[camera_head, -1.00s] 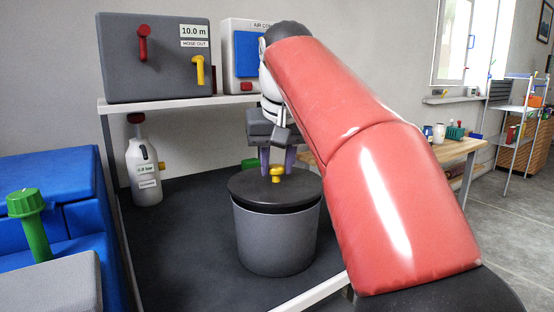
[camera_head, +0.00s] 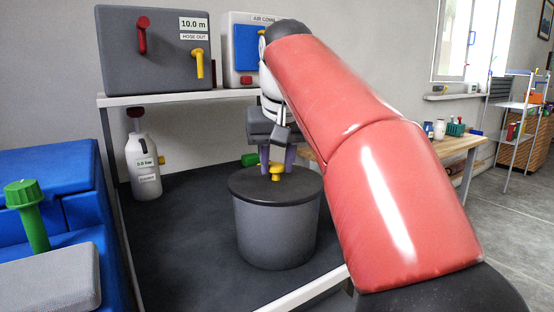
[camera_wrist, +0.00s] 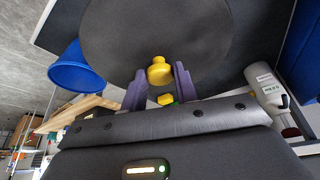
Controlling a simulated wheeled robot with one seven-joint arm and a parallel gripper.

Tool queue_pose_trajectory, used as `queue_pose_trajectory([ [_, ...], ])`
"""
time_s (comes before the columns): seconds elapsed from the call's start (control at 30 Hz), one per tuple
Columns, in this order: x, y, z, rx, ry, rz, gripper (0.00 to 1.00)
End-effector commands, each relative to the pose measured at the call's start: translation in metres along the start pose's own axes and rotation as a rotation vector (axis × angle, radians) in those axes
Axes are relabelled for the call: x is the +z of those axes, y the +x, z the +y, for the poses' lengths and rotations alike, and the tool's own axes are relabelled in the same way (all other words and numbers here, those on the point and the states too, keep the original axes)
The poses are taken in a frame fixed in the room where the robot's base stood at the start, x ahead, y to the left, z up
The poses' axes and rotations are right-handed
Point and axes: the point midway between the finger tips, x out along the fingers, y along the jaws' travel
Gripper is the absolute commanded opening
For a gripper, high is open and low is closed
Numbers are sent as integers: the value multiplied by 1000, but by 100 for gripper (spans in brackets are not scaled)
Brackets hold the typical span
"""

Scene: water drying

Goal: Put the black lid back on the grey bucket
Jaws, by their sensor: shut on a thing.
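The black lid (camera_head: 250,187) lies level on top of the grey bucket (camera_head: 276,235), with no clear gap between them in the head view. The lid has a yellow knob (camera_head: 277,172) at its middle. My gripper (camera_head: 277,166) is above the lid, with its purple fingers on both sides of the knob, shut on it. In the wrist view the knob (camera_wrist: 159,71) shows between the fingertips (camera_wrist: 160,78), and the dark lid (camera_wrist: 150,30) fills the upper middle. The bucket is hidden there.
A white bottle (camera_head: 144,168) stands left of the bucket under a shelf (camera_head: 160,98) bearing a grey box (camera_head: 150,55). A blue case (camera_head: 45,175) is at the left. A wooden table (camera_head: 455,148) is behind at the right.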

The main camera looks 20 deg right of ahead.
Motion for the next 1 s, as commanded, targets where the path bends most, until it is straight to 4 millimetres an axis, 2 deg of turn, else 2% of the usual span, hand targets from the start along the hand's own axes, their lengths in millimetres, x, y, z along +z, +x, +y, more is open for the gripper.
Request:
queue_pose_trajectory([
  [0.1,1,3,0,0,0,0,6],
  [0.13,1,3,0,0,0,1,31],
  [0.3,1,2,0,0,0,1,53],
  [0.33,1,2,0,0,0,0,55],
  [0.57,1,2,0,0,0,0,55],
  [0.67,0,-4,0,0,0,1,55],
  [1.0,-1,-60,0,0,0,2,55],
])
